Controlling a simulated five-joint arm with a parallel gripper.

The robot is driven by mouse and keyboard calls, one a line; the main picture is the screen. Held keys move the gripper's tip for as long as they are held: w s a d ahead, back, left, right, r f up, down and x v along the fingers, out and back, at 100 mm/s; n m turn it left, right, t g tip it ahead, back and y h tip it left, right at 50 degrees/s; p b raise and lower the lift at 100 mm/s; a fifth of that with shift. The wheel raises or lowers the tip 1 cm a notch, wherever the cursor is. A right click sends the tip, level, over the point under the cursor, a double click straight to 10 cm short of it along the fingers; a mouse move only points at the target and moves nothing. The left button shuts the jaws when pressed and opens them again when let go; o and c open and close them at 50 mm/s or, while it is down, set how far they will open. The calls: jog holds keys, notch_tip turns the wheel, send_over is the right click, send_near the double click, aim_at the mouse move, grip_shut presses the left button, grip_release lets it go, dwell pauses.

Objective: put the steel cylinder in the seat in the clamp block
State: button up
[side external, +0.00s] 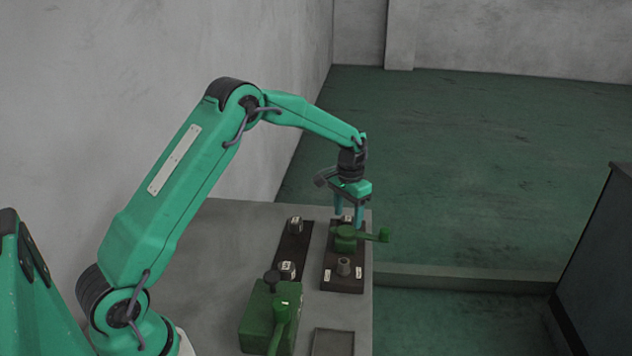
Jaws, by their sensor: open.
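My gripper (348,222) points down above the far end of the right-hand dark plate (345,286). Its two teal fingers are apart, with a small pale piece showing between them; I cannot tell whether they touch it. A green clamp part with a handle (375,236) sits on this plate just in front of the fingers and partly hides what is behind. Two more metal pieces, a far one (295,225) and a near one (287,269), stand on the left-hand dark plate. I cannot tell which is the task's cylinder; the seat is not clearly visible.
A green block with a lever (268,318) stands at the front of the grey table (225,250). A shallow dark tray (333,342) lies to its right. The table's right edge runs close beside the right plate. The table's left part is clear. A dark cabinet (600,270) stands far right.

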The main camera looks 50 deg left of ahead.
aim_at(348, 219)
notch_tip(348, 219, up, 11)
jog(key=shift+f, duration=0.2)
jog(key=shift+r, duration=0.1)
dwell(0.7)
jog(key=s+d+r+t, duration=0.1)
jog(key=s+d+r, duration=0.2)
jog(key=s+r, duration=0.4)
jog(key=s+d+r+t, duration=0.2)
jog(key=s+d+r, duration=0.15)
jog(key=s, duration=0.55)
jog(key=s+d+f+t, duration=0.2)
jog(key=s, duration=1.4)
jog(key=shift+s+f+t, duration=0.2)
jog(key=shift+s+t, duration=0.1)
jog(key=shift+s, duration=0.05)
